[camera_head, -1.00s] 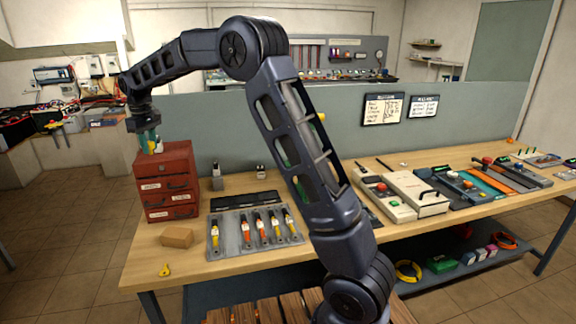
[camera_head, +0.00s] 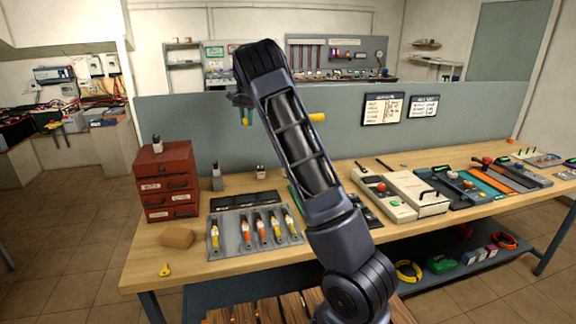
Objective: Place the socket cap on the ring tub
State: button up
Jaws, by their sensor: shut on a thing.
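My gripper (camera_head: 247,119), with green and yellow at its fingertips, is raised in front of the grey partition, above the back of the bench. It is partly behind my own arm. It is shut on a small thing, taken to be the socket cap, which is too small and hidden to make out. A small pale container with a dark top (camera_head: 156,145) stands on the red drawer cabinet (camera_head: 167,185). Two similar small containers stand on the bench, a grey one (camera_head: 217,182) and a smaller one (camera_head: 261,172). I cannot tell which is the ring tub.
A grey tray (camera_head: 252,246) of yellow- and orange-handled tools lies on the wooden bench (camera_head: 235,262). A cardboard-brown block (camera_head: 177,238) and a yellow tag (camera_head: 165,269) lie left of it. Instruments (camera_head: 417,193) fill the right side. The grey partition (camera_head: 200,115) runs behind.

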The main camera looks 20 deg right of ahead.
jog(key=w+d+r+m, duration=0.2)
jog(key=d+m, duration=0.3)
jog(key=d, duration=0.5)
jog(key=w+d+r+m, duration=0.1)
jog(key=d+m, duration=0.4)
jog(key=d, duration=0.5)
notch_tip(320, 180, down, 25)
jog(key=shift+w, duration=0.1)
jog(key=shift+f, duration=0.1)
jog(key=o, duration=0.9)
jog(key=shift+o, duration=0.2)
notch_tip(320, 180, up, 12)
